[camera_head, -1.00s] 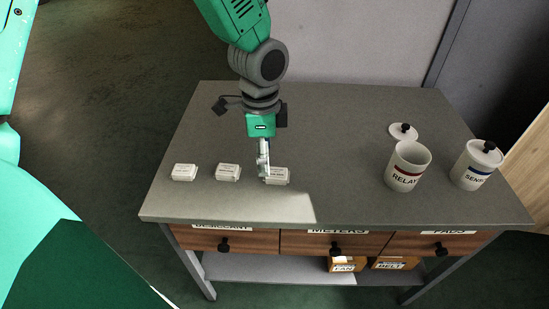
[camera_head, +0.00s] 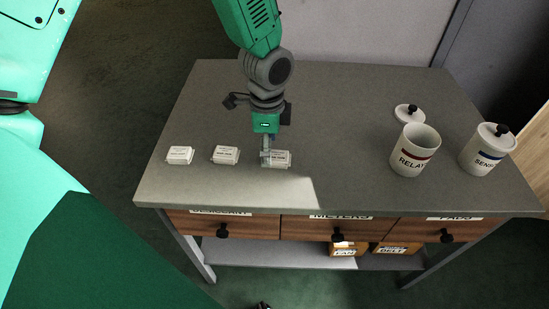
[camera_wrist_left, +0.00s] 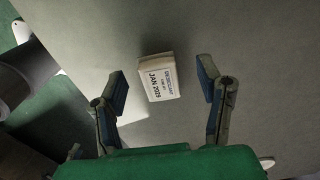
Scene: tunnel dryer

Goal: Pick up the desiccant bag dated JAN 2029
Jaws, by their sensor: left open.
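Three small white desiccant bags lie in a row on the grey table: a left one (camera_head: 180,155), a middle one (camera_head: 226,155) and a right one (camera_head: 280,159). In the left wrist view a white bag labelled JAN 2029 (camera_wrist_left: 159,77) lies between the spread fingers of my left gripper (camera_wrist_left: 163,92), apart from both. In the head view my left gripper (camera_head: 266,158) points down at the right bag and partly covers it. The labels are too small to read in the head view. My right gripper is not in view.
A RELAY jar (camera_head: 414,152) stands open at the right, with its lid (camera_head: 408,114) behind it. A lidded jar labelled SENS (camera_head: 487,150) stands farther right. Drawers (camera_head: 240,225) line the table front. The table's middle and back left are clear.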

